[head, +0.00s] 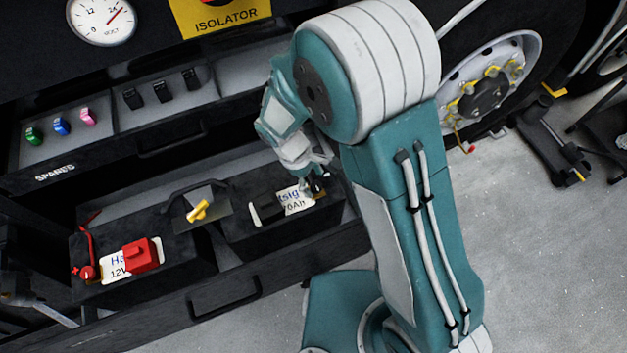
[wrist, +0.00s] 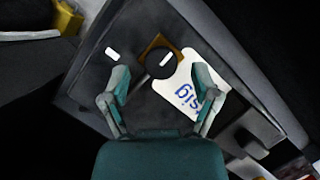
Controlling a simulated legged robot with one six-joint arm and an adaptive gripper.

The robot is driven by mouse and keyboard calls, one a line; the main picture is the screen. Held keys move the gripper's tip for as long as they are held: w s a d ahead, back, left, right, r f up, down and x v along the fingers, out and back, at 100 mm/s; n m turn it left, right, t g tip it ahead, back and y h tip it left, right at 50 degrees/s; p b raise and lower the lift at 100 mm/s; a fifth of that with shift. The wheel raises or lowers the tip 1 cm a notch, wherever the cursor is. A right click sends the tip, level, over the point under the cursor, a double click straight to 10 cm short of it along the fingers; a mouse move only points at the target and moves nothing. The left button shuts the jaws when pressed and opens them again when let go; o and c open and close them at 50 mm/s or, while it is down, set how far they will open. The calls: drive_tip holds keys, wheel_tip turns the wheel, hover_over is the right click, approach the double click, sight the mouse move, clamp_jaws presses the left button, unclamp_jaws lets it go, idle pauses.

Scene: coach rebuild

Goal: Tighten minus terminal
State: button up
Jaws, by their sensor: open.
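The minus terminal (wrist: 160,63) is a round black knob with a white bar on it, on a brass-brown square plate (wrist: 150,43) on top of the right battery (wrist: 85,75). In the wrist view my gripper (wrist: 163,84) is open. Its two fingers stand apart on either side of the knob's near edge, with a thin lever or shadow between them. I cannot tell whether they touch the knob. In the head view my gripper (head: 316,184) reaches down at the right end of the right battery (head: 275,232) and mostly hides the terminal.
A black cover (head: 268,208) sits beside the white label (head: 294,201). The left battery (head: 185,262) has a red cover (head: 141,254) and red cable terminal (head: 87,272). A spares drawer (head: 100,140) is above.

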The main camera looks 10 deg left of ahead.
drive_tip(key=v, duration=1.1)
drive_tip(key=shift+a, duration=0.1)
drive_tip(key=d+r+m+t+y, duration=0.2)
drive_tip(key=d+r+m+y, duration=0.35)
drive_tip(key=d+r, duration=0.85)
drive_tip(key=s+d+r+m+t+h, duration=0.1)
drive_tip(key=s+d+r+m+t, duration=0.3)
drive_tip(key=s+d+m, duration=0.5)
drive_tip(key=d+r, duration=0.1)
drive_tip(key=d, duration=0.2)
drive_tip(key=shift+s+m+t, duration=0.3)
drive_tip(key=shift+m+t, duration=0.05)
drive_tip(key=shift+t, duration=0.05)
drive_tip(key=shift+a+r, duration=0.1)
drive_tip(key=shift+c, duration=0.3)
